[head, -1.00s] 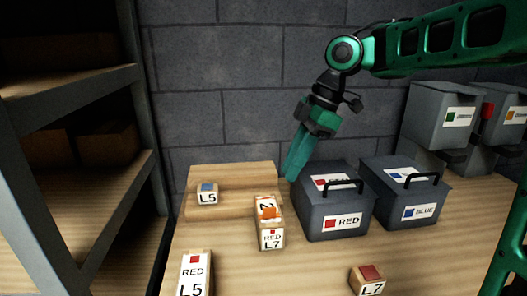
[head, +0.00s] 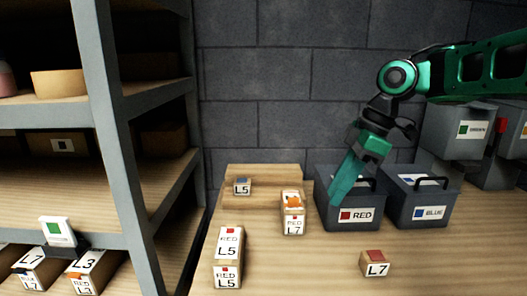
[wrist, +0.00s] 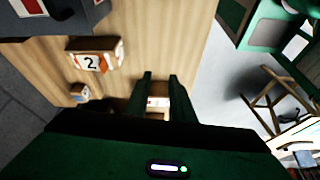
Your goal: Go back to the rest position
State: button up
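A pale block (wrist: 157,101) shows beyond the gap, lower down on the table. The wooden table (head: 320,262) lies below the gripper.
A BLUE bin (head: 430,213) stands right of the RED bin. On the table are an L5 stack (head: 228,258), an L7 block (head: 293,222) with an orange mark, a small L5 block (head: 242,187) and another L7 block (head: 376,264). A shelf (head: 120,100) stands left.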

jog(key=s+d+f+m+h, duration=0.2)
jog(key=s+d+f+m, duration=0.5)
jog(key=s+d+m, duration=0.4)
jog(key=s+d+f+m+h, duration=0.2)
jog(key=s+d+f+m, duration=0.5)
jog(key=s+d+m, duration=0.5)
jog(key=shift+s+d+f, duration=0.35)
jog(key=shift+s+d, duration=0.2)
jog(key=shift+s, duration=0.2)
jog(key=shift+w+f, duration=0.25)
jog(key=shift+w, duration=0.4)
